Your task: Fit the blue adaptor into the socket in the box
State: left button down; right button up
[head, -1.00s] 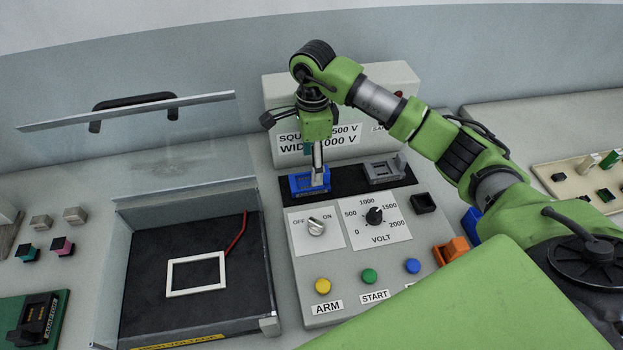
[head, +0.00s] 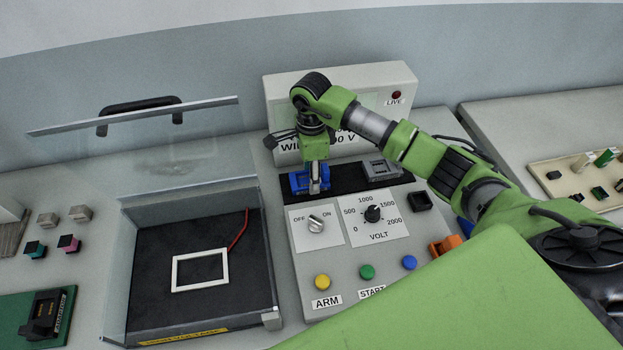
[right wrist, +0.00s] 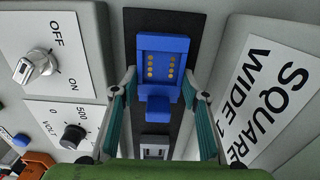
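The blue adaptor (head: 298,184) sits at the left end of the black strip on the grey console. In the right wrist view the blue adaptor (right wrist: 160,66) shows gold contacts on its face and a raised blue tab. My right gripper (head: 315,188) is over it, pointing down. In the wrist view my right gripper (right wrist: 160,96) is open, one finger on each side of the tab with gaps between. The clear-walled box (head: 273,316) stands left of the console with its lid raised. A white square frame lies on its dark floor; I cannot make out a socket there. My left gripper is out of view.
A grey adaptor (head: 381,169) sits right of the blue one on the strip. The knobs (head: 372,213) and coloured buttons (head: 322,282) are in front. A red wire (head: 239,231) lies in the box. A black connector (head: 42,314) stands on a green board.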

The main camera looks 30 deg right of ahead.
jog(key=shift+w+r, duration=0.1)
jog(key=shift+r, duration=0.05)
jog(key=shift+r+b, duration=0.2)
jog(key=shift+b, duration=0.1)
notch_tip(320, 180, up, 2)
jog(key=shift+d+r+b, duration=0.1)
jog(key=shift+b, duration=0.75)
jog(key=s+d+r+b, duration=0.1)
jog(key=s+r+b, duration=0.2)
jog(key=s+r, duration=0.7)
jog(key=s, duration=0.4)
jog(key=shift+d+b, duration=0.25)
jog(key=shift+b, duration=0.15)
